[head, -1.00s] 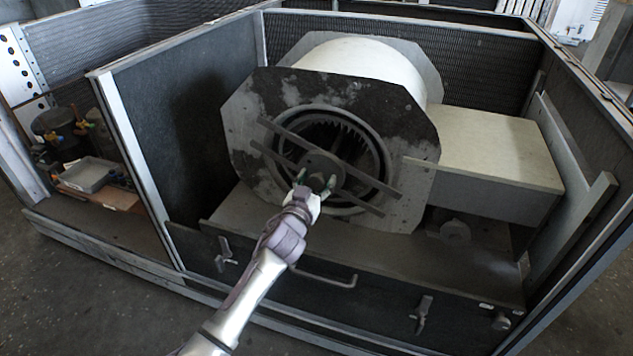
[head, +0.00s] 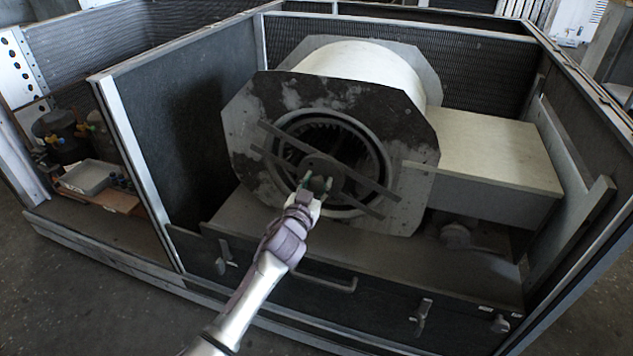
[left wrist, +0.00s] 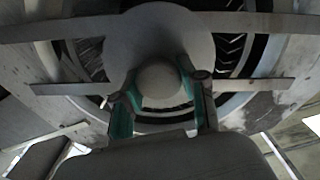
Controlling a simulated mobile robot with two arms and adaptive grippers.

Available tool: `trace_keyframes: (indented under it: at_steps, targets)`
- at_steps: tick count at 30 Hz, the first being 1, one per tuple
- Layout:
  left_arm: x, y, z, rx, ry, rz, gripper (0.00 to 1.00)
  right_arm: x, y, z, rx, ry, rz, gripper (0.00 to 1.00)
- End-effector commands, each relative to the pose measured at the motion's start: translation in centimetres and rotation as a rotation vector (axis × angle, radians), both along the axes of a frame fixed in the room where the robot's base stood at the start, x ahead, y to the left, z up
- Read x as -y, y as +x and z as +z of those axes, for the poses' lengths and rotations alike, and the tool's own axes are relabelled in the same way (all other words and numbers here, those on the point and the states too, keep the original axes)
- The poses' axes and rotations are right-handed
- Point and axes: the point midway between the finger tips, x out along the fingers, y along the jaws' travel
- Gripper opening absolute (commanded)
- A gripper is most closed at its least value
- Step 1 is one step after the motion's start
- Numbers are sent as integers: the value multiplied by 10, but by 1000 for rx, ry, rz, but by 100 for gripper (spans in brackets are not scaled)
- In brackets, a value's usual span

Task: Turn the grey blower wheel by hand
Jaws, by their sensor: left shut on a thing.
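The grey blower wheel (head: 331,131) sits inside the round opening of the blower housing (head: 400,110), with its fins partly in shadow. Two slanting bars cross the opening, and a round grey disc (head: 324,168) sits at its middle. In the left wrist view, the round hub end (left wrist: 158,84) stands out in front of this disc, and wheel fins (left wrist: 232,48) show behind it. My left gripper (head: 317,184) is at the hub. Its green-padded fingers (left wrist: 157,88) lie on either side of the hub end and are shut on it. My right gripper is in neither view.
A metal frame with dark panels (head: 190,110) surrounds the housing. A pale box (head: 490,150) stands to its right. A front panel with a handle (head: 325,284) and latches lies below. A grey tray (head: 88,177) is at the far left.

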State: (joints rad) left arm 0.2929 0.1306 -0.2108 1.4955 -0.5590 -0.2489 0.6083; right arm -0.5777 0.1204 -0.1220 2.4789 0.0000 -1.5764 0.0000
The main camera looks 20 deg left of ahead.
Motion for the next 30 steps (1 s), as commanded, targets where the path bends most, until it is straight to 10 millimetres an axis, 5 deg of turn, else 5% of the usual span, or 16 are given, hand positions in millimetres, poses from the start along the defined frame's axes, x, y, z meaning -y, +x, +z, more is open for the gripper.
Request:
trace_keyframes:
  at_steps: [7,18,19,21,23,30]
  targets:
    - [1,0,1,8,259,0,0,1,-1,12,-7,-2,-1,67]
    - [1,0,0,10,307,0,0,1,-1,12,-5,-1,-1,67]
    - [1,0,-1,10,307,0,45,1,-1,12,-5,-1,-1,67]
    - [1,0,-1,10,306,0,57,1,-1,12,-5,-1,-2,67]
    - [1,0,0,9,306,0,66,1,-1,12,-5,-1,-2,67]
    - [1,0,0,10,305,0,66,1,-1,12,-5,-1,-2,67]
